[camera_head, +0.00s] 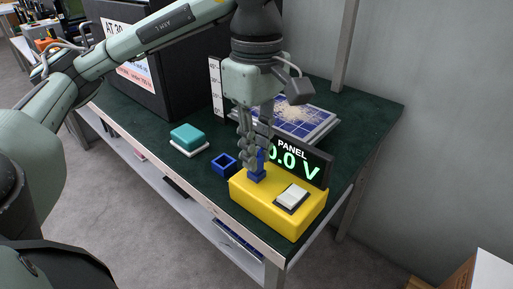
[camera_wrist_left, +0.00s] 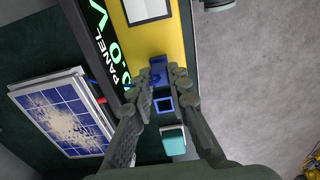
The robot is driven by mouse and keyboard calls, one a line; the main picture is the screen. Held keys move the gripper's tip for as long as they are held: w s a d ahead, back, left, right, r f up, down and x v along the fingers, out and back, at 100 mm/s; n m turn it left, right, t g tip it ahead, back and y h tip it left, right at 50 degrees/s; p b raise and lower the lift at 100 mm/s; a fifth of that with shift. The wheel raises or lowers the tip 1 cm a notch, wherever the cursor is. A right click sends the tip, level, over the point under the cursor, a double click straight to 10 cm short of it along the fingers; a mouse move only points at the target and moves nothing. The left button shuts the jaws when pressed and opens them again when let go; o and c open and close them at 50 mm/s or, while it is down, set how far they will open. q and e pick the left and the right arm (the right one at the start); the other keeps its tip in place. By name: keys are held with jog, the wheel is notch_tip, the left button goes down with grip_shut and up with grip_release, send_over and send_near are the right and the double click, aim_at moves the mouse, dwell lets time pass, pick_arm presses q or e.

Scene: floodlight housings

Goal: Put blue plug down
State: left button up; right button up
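The blue plug (camera_head: 257,176) is upright at the left end of the yellow box (camera_head: 264,208), its base at the box's top. My left gripper (camera_head: 254,152) points down over it with its fingers on either side. In the left wrist view, the plug (camera_wrist_left: 158,70) shows between the fingertips (camera_wrist_left: 162,78), which seem closed on it. The fingers hide part of the plug, and I cannot tell whether it is seated in the box. An empty blue square holder (camera_head: 224,165) stands on the green table left of the box. My right gripper is not in view.
A panel display (camera_head: 300,160) reading 0.0 V stands behind the box, which carries a white switch (camera_head: 292,196). A dusty solar panel (camera_head: 298,117) lies behind. A teal block on a white pad (camera_head: 187,136) sits left. The table's front edge is close.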

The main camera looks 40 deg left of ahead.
pick_arm(q)
jog(key=o, duration=0.4)
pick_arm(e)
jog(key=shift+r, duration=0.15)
pick_arm(q)
jog(key=shift+r, duration=0.1)
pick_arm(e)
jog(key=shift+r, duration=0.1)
pick_arm(q)
notch_tip(320, 180, up, 8)
jog(key=p, duration=0.2)
jog(key=shift+p, duration=0.3)
notch_tip(320, 180, up, 4)
jog(key=shift+r+p, duration=0.1)
jog(key=shift+p, duration=0.45)
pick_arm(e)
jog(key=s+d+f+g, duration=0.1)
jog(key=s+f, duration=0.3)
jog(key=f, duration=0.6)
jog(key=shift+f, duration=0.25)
